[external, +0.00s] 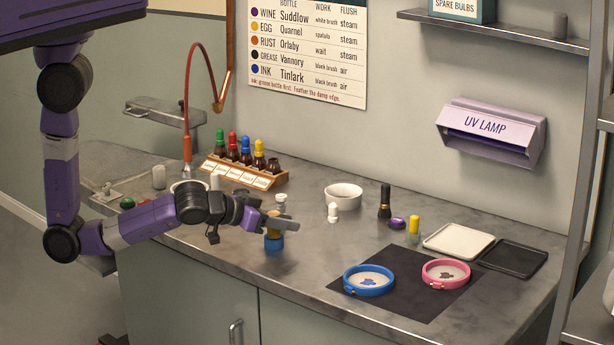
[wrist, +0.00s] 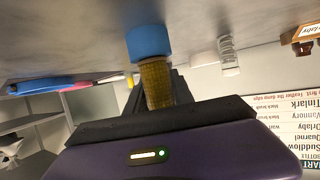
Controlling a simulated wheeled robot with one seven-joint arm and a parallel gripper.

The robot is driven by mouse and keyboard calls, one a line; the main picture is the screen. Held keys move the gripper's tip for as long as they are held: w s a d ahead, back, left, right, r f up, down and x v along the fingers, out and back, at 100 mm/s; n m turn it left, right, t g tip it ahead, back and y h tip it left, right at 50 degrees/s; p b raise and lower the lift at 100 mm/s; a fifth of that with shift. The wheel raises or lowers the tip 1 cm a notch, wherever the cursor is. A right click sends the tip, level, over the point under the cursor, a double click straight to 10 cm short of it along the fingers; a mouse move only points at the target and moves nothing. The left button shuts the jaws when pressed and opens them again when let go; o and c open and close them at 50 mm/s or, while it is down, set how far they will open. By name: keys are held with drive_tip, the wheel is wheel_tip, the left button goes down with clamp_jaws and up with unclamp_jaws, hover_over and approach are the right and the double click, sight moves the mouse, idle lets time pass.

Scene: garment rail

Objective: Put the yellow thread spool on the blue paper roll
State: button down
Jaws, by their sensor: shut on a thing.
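The yellow thread spool (wrist: 157,82) is between the fingers of my gripper (wrist: 158,95), which is shut on it. The wrist view is upside down. The blue paper roll (wrist: 149,42) stands on the counter at the end of the spool, and the two appear to touch. In the external view the blue paper roll (external: 274,243) is directly under the spool (external: 273,231), which is partly hidden by my gripper (external: 280,224). The spool looks upright and in line with the roll.
A clear bottle (external: 281,204) stands close behind my gripper. A rack of bottles (external: 244,172) is at the back left. A white bowl (external: 343,196), a white piece (external: 333,213) and a yellow-topped item (external: 414,227) stand right. Blue (external: 369,280) and pink (external: 446,273) hoops lie on a dark mat.

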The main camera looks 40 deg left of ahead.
drive_tip(key=c, duration=1.1)
unclamp_jaws()
drive_tip(key=shift+f, duration=0.1)
drive_tip(key=shift+r, duration=0.25)
drive_tip(key=v, duration=1.2)
drive_tip(key=shift+g+y, duration=0.3)
drive_tip(key=a+f, duration=0.1)
drive_tip(key=a, duration=0.1)
drive_tip(key=a+f, duration=0.3)
drive_tip(key=a, duration=0.1)
drive_tip(key=shift+a+f+b, duration=0.3)
drive_tip(key=shift+f+b, duration=0.05)
drive_tip(key=shift+b, duration=0.05)
drive_tip(key=a, duration=0.2)
drive_tip(key=s+a+f, duration=0.1)
drive_tip(key=a, duration=0.3)
drive_tip(key=shift+s+f, duration=0.4)
drive_tip(key=s+a+r+n+t+y, duration=0.1)
drive_tip(key=s+a, duration=0.2)
drive_tip(key=a, duration=0.2)
drive_tip(key=s+a+r+n+t+y, duration=0.1)
drive_tip(key=s+a+r+n+y, duration=0.1)
drive_tip(key=a, duration=0.3)
drive_tip(key=s+a+r+n+y, duration=0.1)
drive_tip(key=s+a, duration=0.3)
drive_tip(key=a, duration=0.1)
drive_tip(key=shift+s+r+n+t+y, duration=0.1)
drive_tip(key=shift+r+n+t+y, duration=0.05)
drive_tip(key=shift+n+t+y, duration=0.2)
